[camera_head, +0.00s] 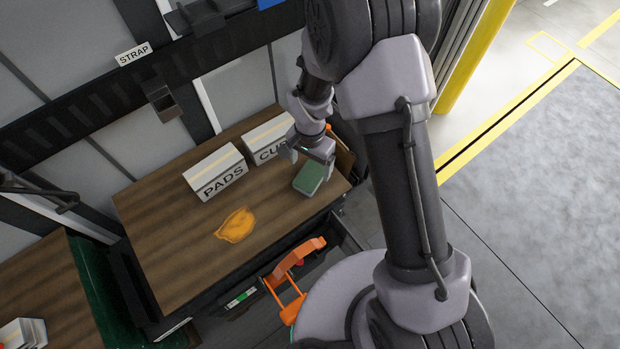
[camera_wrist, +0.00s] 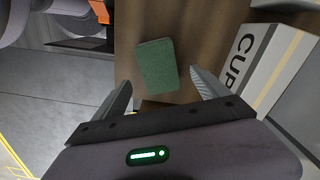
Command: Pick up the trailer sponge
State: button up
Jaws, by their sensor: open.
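The sponge is a green block (camera_head: 309,178) lying flat on the brown wooden bench top near its right end. In the wrist view the green sponge (camera_wrist: 156,66) lies ahead of the fingers, roughly between their lines. My gripper (camera_head: 312,158) is open and empty, just above and beyond the sponge in the head view. Its two grey fingers also show in the wrist view (camera_wrist: 160,92), spread apart on either side. I cannot tell the exact height of the fingers over the bench.
A box marked PADS (camera_head: 216,173) and a box labelled CU… (camera_head: 268,140) stand behind the sponge. An orange cloth (camera_head: 236,225) lies on the bench top (camera_head: 165,250). Bare wood lies between cloth and sponge.

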aim_at(310, 175)
notch_tip(310, 175, down, 5)
jog(key=shift+s+f+b, duration=0.1)
jog(key=shift+s+b, duration=0.05)
jog(key=shift+b, duration=1.05)
jog(key=shift+c, duration=0.7)
jog(key=c, duration=1.4)
jog(key=shift+r+p, duration=0.35)
jog(key=shift+r, duration=0.2)
jog(key=r, duration=0.1)
jog(key=r+p, duration=0.1)
jog(key=r, duration=0.1)
jog(key=shift+s+r+p, duration=0.1)
jog(key=shift+s+p, duration=0.15)
jog(key=shift+p, duration=0.1)
jog(key=s+d, duration=0.1)
jog(key=s, duration=0.4)
jog(key=s+d+p, duration=0.1)
jog(key=s, duration=0.4)
jog(key=s+d+r, duration=0.1)
jog(key=s, duration=0.4)
jog(key=shift+s+p, duration=0.1)
jog(key=shift+p, duration=0.25)
